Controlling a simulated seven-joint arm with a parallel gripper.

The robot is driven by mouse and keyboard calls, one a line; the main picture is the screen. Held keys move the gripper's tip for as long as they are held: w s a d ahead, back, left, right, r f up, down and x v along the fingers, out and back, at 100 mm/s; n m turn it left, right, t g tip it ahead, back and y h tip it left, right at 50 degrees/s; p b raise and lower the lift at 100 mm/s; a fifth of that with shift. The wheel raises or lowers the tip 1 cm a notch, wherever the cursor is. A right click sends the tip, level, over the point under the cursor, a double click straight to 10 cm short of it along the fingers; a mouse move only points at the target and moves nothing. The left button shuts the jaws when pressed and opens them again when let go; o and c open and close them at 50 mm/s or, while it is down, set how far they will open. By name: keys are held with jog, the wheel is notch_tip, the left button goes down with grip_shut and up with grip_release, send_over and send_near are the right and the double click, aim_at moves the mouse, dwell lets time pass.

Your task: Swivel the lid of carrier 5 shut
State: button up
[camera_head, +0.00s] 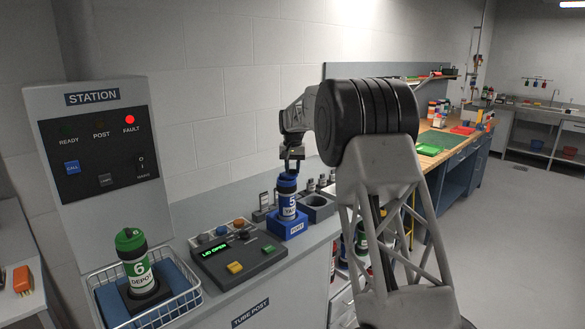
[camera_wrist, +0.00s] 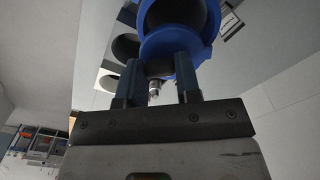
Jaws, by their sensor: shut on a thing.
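Carrier 5 (camera_head: 287,208) is a dark and white tube with a blue top, standing upright in a blue holder marked POST (camera_head: 288,228). Its blue lid (camera_head: 287,177) is at the top; it also shows in the wrist view (camera_wrist: 160,52), beside a dark round opening that looks like the carrier's mouth. My gripper (camera_head: 291,166) comes down from above at the lid. In the wrist view my gripper (camera_wrist: 160,75) has a finger on either side of a blue part of the lid and is shut on it. The exact contact is partly hidden by the fingers.
A control box (camera_head: 238,258) beside the holder reads LID OPEN. Green-capped carrier 6 (camera_head: 136,262) stands in a wire basket (camera_head: 187,300) at left. The station panel (camera_head: 98,150) shows a red FAULT lamp. An empty round socket (camera_head: 318,203) is right of carrier 5.

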aim_at(289, 177)
jog(key=m, duration=0.1)
jog(key=s+m, duration=0.1)
jog(key=m, duration=0.1)
jog(key=s+m, duration=0.1)
jog(key=shift+a+m, duration=0.25)
jog(key=shift+m, duration=0.05)
jog(key=shift+s+a+m, duration=0.25)
jog(key=shift+s+m, duration=0.05)
jog(key=shift+m, duration=0.65)
jog(key=shift+s+a+m, duration=0.2)
jog(key=shift+s+m, duration=0.05)
jog(key=shift+m, duration=0.7)
jog(key=o, duration=0.9)
jog(key=shift+r, duration=0.1)
jog(key=shift+r, duration=3.8)
jog(key=shift+s, duration=0.1)
